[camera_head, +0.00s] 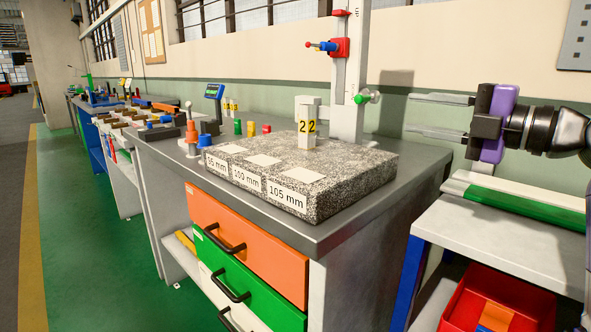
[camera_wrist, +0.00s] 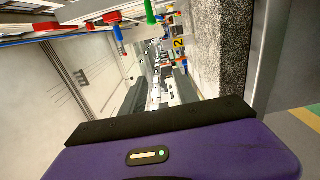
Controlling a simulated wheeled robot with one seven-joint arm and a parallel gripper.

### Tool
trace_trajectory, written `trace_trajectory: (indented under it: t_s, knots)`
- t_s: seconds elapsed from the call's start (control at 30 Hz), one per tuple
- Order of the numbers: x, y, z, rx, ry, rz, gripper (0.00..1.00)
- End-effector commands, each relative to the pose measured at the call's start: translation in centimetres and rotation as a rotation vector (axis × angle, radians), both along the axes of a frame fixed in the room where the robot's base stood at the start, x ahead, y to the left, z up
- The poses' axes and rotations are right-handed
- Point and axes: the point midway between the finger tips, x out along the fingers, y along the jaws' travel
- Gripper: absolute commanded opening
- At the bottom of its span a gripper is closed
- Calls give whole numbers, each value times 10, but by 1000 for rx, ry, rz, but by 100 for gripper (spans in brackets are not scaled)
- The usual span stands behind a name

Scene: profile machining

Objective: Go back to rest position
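My gripper (camera_head: 410,114) is at the right of the head view, level and pointing left. Its two grey fingers are apart with nothing between them. It is above and to the right of the speckled granite block (camera_head: 345,180) and clear of it. In the wrist view the purple gripper body (camera_wrist: 180,155) fills the bottom, and the granite edge (camera_wrist: 222,45) shows at the top right.
A tall height gauge (camera_head: 347,75) with a red slider stands behind the block. White pads and labels, including "100 mm" and "105 mm", mark the block's front. A lower bench with a green-and-white bar (camera_head: 520,205) and a red bin (camera_head: 490,300) lie below my gripper. Green floor (camera_head: 90,240) is free at left.

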Motion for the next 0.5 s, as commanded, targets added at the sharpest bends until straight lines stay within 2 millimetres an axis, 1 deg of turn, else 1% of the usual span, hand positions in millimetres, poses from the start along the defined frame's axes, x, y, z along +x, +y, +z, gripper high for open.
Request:
trace_trajectory:
  t_s: [0.27,0.37,0.5]
  knots:
    - [5,-6,10,128,66,-30,36]
    - [9,-11,19,191,81,-58,36]
    - [12,-22,38,300,86,-109,36]
